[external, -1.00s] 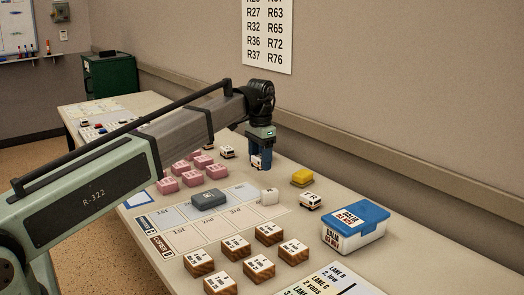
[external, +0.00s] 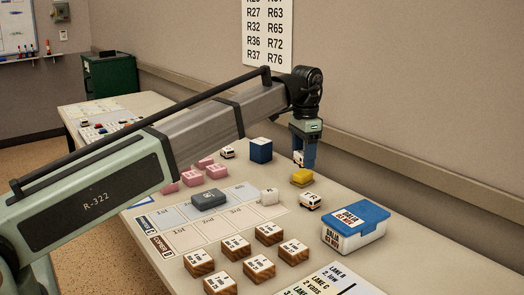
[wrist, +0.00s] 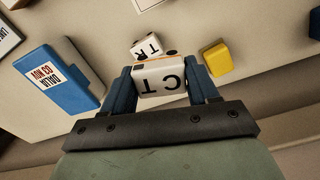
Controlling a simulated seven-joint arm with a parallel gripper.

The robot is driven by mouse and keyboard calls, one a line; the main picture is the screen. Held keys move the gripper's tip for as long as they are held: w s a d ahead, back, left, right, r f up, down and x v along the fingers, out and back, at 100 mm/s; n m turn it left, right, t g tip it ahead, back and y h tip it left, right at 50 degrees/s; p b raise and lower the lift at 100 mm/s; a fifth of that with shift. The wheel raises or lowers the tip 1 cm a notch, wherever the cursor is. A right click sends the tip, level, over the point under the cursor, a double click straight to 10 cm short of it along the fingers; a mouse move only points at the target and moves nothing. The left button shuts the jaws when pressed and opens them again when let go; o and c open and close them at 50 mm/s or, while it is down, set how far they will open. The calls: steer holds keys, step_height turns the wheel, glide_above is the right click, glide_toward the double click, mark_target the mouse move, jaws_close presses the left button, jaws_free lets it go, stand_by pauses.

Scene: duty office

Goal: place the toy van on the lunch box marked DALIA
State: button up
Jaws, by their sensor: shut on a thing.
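My gripper (external: 304,150) is shut on a white toy van (external: 299,157) and holds it in the air, above and behind the yellow block. In the wrist view the van (wrist: 160,80) sits between the two blue fingers and its upper face reads "CT". The lunch box marked DALIA (external: 356,228) has a blue lid and a white body and stands on the table at the right, nearer the camera. Its blue lid (wrist: 58,88) shows at the left of the wrist view, apart from the held van. The lid looks bare apart from its label.
A second white van (external: 310,201), marked "TR" in the wrist view (wrist: 147,47), stands between yellow block (external: 302,178) and lunch box. A blue cube (external: 261,150) and another van (external: 228,152) stand farther back.

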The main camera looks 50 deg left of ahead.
steer(key=d+r+m, duration=0.2)
steer(key=d+r, duration=0.1)
steer(key=d, duration=1.2)
step_height(320, 180, up, 2)
steer(key=n, duration=0.5)
glide_above(357, 214)
steer(key=shift+f, duration=4.8)
steer(key=o, duration=1)
steer(key=shift+f, duration=0.1)
steer(key=shift+o, duration=0.2)
step_height(357, 214, up, 12)
